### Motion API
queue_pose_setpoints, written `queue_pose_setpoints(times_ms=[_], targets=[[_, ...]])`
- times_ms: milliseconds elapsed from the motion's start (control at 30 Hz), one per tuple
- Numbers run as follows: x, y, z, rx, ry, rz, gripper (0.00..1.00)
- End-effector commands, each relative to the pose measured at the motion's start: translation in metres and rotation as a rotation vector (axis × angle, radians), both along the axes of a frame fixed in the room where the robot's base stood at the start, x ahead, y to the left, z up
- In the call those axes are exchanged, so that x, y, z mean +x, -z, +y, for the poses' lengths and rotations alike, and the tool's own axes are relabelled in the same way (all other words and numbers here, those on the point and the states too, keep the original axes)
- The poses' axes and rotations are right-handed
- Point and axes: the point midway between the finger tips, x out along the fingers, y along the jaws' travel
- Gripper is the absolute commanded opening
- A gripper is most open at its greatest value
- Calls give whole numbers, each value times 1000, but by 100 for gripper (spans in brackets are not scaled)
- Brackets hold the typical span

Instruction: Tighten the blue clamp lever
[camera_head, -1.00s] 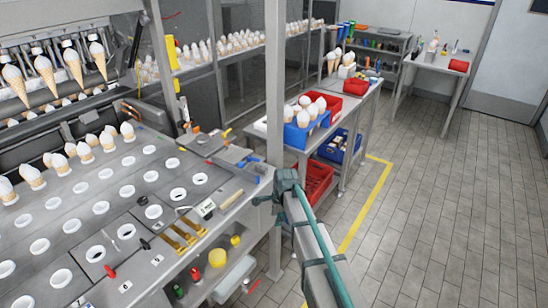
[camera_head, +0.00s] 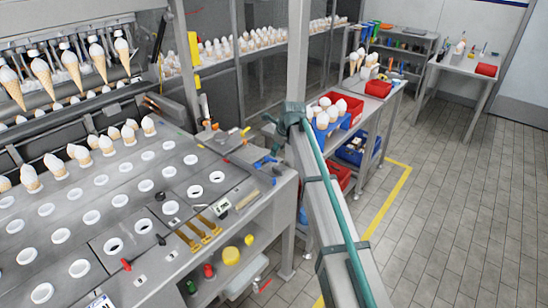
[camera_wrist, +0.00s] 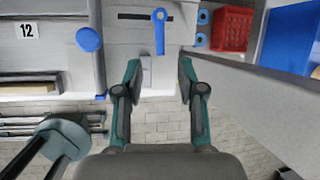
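The blue clamp lever (camera_wrist: 160,32) shows in the wrist view as a flat handle with a round upper end, lying against a grey plate with a dark slot. My gripper (camera_wrist: 157,82) is open and empty, its two green-and-black fingers spread apart below the lever in the picture and not touching it. In the head view, a small blue part (camera_head: 265,162), which looks like the lever, sits near the right corner of the grey worktable (camera_head: 240,188). My gripper (camera_head: 280,122) is at the end of my arm there, partly hidden and small.
A round blue knob (camera_wrist: 88,39) is left of the lever. A red crate (camera_wrist: 232,28) and a blue bin (camera_wrist: 290,40) are at the right. A grey upright post (camera_head: 298,60) stands close to my arm. Tiled floor (camera_head: 450,200) is free at the right.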

Motion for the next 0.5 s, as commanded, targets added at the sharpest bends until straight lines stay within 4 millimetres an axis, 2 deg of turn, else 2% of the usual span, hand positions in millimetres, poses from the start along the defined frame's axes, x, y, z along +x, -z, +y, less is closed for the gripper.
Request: queue_pose_setpoints(times_ms=[300,500], targets=[[19,46,13,-1,-1,2,39],[25,63,17,-1,-2,1,39]])
